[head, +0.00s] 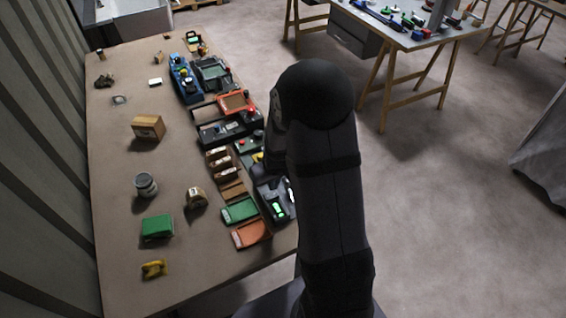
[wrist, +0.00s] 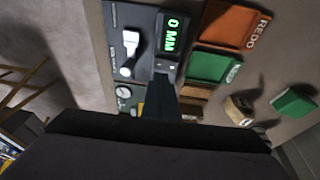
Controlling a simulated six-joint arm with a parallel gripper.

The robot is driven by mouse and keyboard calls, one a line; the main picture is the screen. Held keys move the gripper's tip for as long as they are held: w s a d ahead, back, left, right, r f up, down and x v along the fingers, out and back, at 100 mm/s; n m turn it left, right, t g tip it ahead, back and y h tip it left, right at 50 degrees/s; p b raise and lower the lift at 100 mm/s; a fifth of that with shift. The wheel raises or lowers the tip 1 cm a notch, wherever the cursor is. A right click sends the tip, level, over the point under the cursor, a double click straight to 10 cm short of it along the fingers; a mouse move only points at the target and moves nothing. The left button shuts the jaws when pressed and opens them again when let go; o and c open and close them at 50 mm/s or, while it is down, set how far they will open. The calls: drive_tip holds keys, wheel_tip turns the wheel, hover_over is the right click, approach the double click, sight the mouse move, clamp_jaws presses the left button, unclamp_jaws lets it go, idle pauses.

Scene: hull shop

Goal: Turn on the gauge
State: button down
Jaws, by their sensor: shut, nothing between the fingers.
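The gauge also shows in the head view (head: 283,190), at the bench's near right edge, partly behind my arm. My gripper (wrist: 164,82) is shut and empty, its fingertips at the edge of the gauge below the display. I cannot tell whether they touch it. In the head view my arm largely hides my gripper.
An orange tray marked "REDO" (wrist: 236,24) and a green tray (wrist: 214,67) lie beside the gauge. A green block (head: 157,227) and a jar (head: 146,185) stand on the bench's left part, with bare surface between.

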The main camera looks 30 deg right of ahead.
wheel_tip(320, 180, up, 10)
drive_tip(key=s+d+b, duration=0.2)
drive_tip(key=s+b, duration=0.1)
drive_tip(key=shift+d+r, duration=0.15)
idle(0.6)
drive_tip(key=s+a+f+m+g, duration=0.3)
drive_tip(key=s+f, duration=0.1)
drive_tip(key=s, duration=0.6)
drive_tip(key=s+a+n, duration=0.3)
drive_tip(key=s+a, duration=0.2)
drive_tip(key=a, duration=0.3)
drive_tip(key=shift+s+r+y, duration=0.3)
drive_tip(key=shift+s+r, duration=0.05)
drive_tip(key=shift+r, duration=0.1)
